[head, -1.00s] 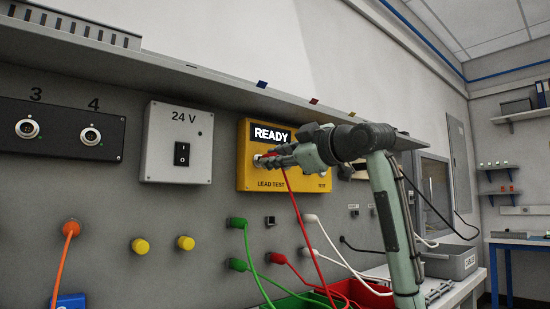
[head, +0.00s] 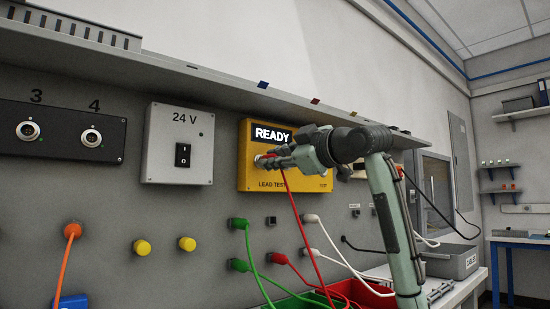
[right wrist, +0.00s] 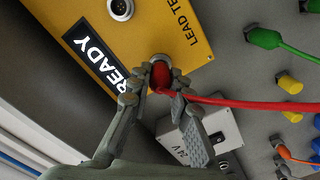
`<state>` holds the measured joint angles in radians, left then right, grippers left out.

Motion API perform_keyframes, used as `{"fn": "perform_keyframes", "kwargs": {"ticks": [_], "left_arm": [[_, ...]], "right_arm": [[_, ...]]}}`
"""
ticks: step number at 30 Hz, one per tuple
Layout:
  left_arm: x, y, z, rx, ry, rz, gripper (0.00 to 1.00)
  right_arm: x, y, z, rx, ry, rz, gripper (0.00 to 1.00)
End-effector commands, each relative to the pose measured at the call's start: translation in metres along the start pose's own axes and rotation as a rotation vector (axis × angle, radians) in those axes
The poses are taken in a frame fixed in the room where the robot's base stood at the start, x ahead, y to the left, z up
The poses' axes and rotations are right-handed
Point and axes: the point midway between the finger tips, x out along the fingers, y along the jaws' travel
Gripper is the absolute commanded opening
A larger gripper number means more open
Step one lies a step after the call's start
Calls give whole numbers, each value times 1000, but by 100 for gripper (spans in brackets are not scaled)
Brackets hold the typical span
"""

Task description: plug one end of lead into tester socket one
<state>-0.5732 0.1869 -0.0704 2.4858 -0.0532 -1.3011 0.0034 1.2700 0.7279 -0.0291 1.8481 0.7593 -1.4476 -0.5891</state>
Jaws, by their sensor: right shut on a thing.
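The yellow lead tester (head: 245,181) is on the wall panel, its display reading READY. My right gripper (head: 262,161) is at its left part. In the right wrist view, this gripper (right wrist: 162,79) is shut on the red plug (right wrist: 160,74) of a red lead (right wrist: 245,103). The plug is at a round metal socket (right wrist: 161,58) and covers most of it; how deep it sits I cannot tell. A second tester socket (right wrist: 121,8) is bare. In the head view the red lead (head: 297,212) hangs from the gripper toward the bins. My left gripper is out of view.
A grey 24 V box (head: 179,145) is left of the tester. Below are green plugs (head: 239,223), a lower red plug (head: 280,259) and yellow caps (head: 187,244). A shelf (head: 200,79) overhangs the panel. A green bin (head: 285,303) and a red bin (head: 378,299) are below.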

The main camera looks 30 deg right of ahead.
Motion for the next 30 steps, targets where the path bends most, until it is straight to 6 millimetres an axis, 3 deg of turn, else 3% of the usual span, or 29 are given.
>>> {"fn": "perform_keyframes", "kwargs": {"ticks": [13,14,19,30], "left_arm": [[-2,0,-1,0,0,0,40],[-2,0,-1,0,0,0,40],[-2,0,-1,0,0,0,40],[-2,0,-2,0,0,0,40]], "right_arm": [[4,0,0,0,1,0,0],[4,0,0,0,1,0,23],[4,0,0,0,1,0,43],[-1,0,0,0,0,0,43]]}}
